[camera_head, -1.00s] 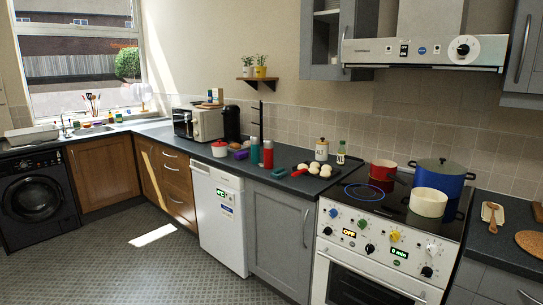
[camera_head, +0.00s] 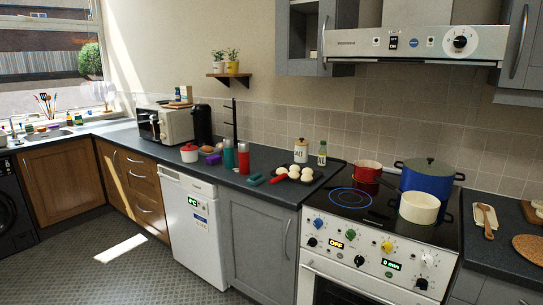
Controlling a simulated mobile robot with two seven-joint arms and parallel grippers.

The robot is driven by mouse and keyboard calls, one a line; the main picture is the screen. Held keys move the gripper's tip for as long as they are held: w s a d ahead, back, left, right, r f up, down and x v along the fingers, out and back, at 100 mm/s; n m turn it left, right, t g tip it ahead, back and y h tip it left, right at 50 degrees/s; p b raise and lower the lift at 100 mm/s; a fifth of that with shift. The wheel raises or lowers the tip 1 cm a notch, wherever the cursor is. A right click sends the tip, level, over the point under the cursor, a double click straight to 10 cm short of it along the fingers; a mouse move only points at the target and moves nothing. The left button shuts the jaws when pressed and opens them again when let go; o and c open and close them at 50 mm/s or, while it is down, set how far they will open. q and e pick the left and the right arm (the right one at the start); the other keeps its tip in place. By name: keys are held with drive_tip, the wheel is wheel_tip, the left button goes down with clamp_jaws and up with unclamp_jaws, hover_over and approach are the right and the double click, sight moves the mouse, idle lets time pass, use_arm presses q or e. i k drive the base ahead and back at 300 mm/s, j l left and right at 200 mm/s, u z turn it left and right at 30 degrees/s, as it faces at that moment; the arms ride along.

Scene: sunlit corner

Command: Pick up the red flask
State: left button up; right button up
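The red flask (camera_head: 244,160) stands upright on the dark worktop (camera_head: 236,181), near its front edge above the grey cupboard. A teal flask (camera_head: 228,155) stands upright just to its left. Both flasks have darker or grey tops. Neither of my grippers shows in the head view, so their state is hidden.
A black tray with eggs (camera_head: 294,174) and a teal item (camera_head: 256,180) lie right of the flasks. A purple box (camera_head: 212,159) and a red-lidded white pot (camera_head: 189,153) stand left. The hob holds a blue pot (camera_head: 427,179), a cream pot (camera_head: 419,208) and a red pan (camera_head: 368,171). The floor (camera_head: 140,270) is clear.

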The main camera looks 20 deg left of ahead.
sight(243, 147)
drive_tip(key=i+j+z, duration=0.15)
drive_tip(key=i+j, duration=0.15)
drive_tip(key=i+j+z, duration=0.15)
drive_tip(key=i+j, duration=0.15)
drive_tip(key=j, duration=0.2)
drive_tip(key=i+j, duration=0.25)
drive_tip(key=j, duration=0.2)
drive_tip(key=i+j+z, duration=0.1)
drive_tip(key=i+j, duration=0.2)
drive_tip(key=j, duration=0.1)
